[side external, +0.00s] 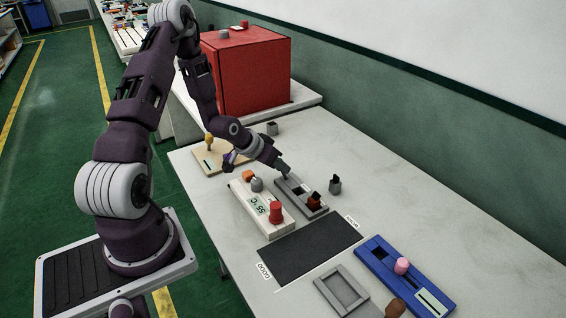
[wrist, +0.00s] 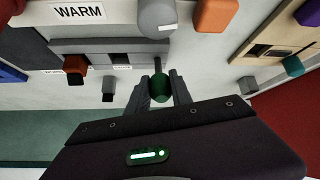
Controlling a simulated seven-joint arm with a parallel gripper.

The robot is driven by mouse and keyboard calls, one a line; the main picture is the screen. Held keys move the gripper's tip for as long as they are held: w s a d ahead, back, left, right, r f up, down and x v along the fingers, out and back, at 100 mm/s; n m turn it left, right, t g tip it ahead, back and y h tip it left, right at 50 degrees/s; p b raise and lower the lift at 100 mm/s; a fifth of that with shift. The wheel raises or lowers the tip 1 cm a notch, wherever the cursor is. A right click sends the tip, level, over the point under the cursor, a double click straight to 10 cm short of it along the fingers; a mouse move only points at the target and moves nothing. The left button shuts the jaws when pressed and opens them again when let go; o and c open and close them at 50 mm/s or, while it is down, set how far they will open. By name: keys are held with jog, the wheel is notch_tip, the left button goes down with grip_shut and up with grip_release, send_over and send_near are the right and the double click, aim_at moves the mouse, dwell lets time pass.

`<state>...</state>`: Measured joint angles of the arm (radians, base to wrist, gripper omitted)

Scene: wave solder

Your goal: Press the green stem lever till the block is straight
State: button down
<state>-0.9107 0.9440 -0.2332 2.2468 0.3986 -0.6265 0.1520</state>
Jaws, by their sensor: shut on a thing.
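In the wrist view my gripper (wrist: 159,90) is closed around the green knob (wrist: 159,86) of a lever, whose dark stem (wrist: 157,65) reaches to the grey fixture (wrist: 95,47). The green knob is hidden there by my gripper. I cannot tell exactly how far the block is tilted.
A white box (side external: 243,204) with a display, a grey knob (side external: 257,184) and a red button (side external: 275,212) stands close beside the fixture. A small grey piece (side external: 335,186) stands on the other side. A dark mat (side external: 310,246) and a blue fixture (side external: 385,262) lie nearer.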

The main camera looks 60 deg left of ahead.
jog(key=shift+s+f+t, duration=0.35)
jog(key=shift+s+t, duration=0.2)
jog(key=shift+t, duration=0.35)
jog(key=c, duration=1.1)
grip_release()
jog(key=shift+c, duration=0.2)
jog(key=v, duration=0.7)
jog(key=shift+s, duration=0.1)
